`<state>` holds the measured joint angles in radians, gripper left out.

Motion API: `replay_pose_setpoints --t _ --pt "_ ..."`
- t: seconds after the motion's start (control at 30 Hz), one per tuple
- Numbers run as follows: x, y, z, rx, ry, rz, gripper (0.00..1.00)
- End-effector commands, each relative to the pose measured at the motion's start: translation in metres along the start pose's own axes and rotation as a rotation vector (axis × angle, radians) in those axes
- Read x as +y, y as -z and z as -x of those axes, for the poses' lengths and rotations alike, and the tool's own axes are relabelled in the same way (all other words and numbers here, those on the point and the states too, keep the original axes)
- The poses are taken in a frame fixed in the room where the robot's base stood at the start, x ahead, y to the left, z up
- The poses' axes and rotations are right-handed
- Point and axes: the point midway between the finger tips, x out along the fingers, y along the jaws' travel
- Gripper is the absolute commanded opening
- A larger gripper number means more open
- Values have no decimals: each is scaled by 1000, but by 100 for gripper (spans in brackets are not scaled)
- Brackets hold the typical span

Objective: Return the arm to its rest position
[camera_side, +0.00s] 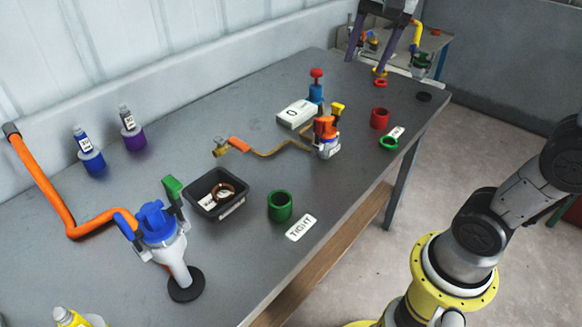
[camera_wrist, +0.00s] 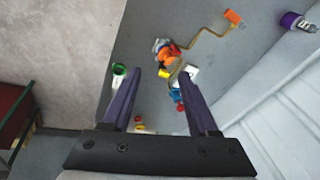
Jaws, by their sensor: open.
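My gripper (camera_side: 365,65) is high at the top of the side view, over the far end of the grey table, with its purple fingers pointing down. In the wrist view my gripper (camera_wrist: 159,74) shows two purple fingers spread wide apart with nothing held between them. The wrist view looks down past the fingers at the table's far half. An orange-and-white valve (camera_wrist: 163,49) lies beyond the fingertips; it also shows in the side view (camera_side: 326,137). The upper part of my gripper is cut off by the side view's top edge.
The table (camera_side: 330,230) holds a blue-and-white valve (camera_side: 160,235), a black tray (camera_side: 192,201), a green cup (camera_side: 280,206), a red cup (camera_side: 379,118) and a white box (camera_side: 297,114). A corrugated wall (camera_side: 100,60) runs behind it. Open floor (camera_side: 440,170) lies at right.

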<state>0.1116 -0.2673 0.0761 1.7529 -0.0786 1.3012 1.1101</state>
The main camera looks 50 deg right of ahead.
Motion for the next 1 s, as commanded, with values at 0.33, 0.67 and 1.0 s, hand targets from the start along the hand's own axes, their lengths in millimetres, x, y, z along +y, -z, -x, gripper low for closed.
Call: replay_pose_setpoints --t 0.33,0.67,1.0 --pt "104 -92 -32 67 199 703 60" --pt "122 -109 -70 127 227 1150 60" --pt "121 -109 -70 132 227 1172 60"
